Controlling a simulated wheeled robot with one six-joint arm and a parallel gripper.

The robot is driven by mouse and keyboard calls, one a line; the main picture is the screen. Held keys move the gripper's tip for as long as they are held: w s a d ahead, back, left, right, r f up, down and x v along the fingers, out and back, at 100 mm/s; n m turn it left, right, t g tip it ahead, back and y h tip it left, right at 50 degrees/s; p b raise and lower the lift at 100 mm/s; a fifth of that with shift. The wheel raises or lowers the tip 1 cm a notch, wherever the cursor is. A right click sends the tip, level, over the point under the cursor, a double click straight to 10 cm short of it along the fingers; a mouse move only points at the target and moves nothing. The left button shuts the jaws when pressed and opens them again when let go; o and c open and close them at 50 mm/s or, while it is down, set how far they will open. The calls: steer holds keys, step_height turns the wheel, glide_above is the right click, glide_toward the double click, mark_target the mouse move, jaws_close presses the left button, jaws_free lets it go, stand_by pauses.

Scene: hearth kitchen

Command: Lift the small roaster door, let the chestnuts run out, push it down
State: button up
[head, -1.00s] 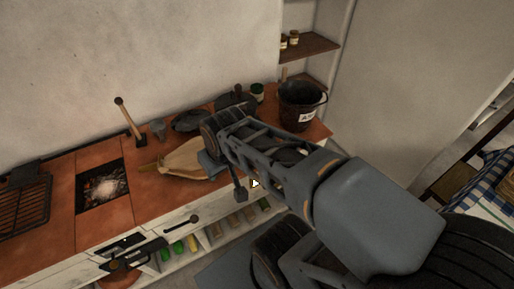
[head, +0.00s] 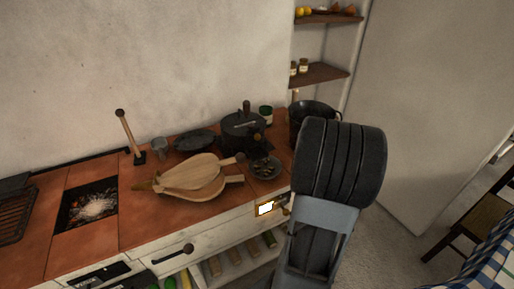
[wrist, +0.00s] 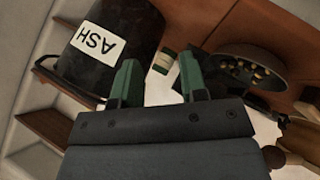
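The roaster (head: 241,131) is a dark lidded pot with a top knob, standing at the back right of the counter in the head view. Its small door is too small to make out. A dark bowl (head: 266,170) with chestnuts in it sits in front of the roaster. The bowl (wrist: 283,68) also shows at the upper right of the wrist view, with several light brown chestnuts inside. My gripper (wrist: 160,78) shows two green fingertips held apart with nothing gripped between them. In the head view my arm hides the gripper.
A black bucket (head: 309,112) stands right of the roaster; its ASH label (wrist: 98,42) shows in the wrist view. Wooden bellows (head: 195,178) lie left of the bowl. A fire pit (head: 88,206) with embers is further left. A green-lidded jar (head: 266,114) stands behind.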

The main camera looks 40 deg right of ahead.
steer(key=w+n+t+y, duration=0.2)
steer(key=w+n+t, duration=0.1)
steer(key=n+t, duration=0.15)
steer(key=n+t+y, duration=0.4)
steer(key=n+y, duration=0.3)
glide_toward(257, 137)
steer(key=shift+g, duration=0.25)
steer(key=x, duration=0.7)
steer(key=d+b+x, duration=0.1)
steer(key=x, duration=0.3)
steer(key=shift+f, duration=0.2)
jaws_close()
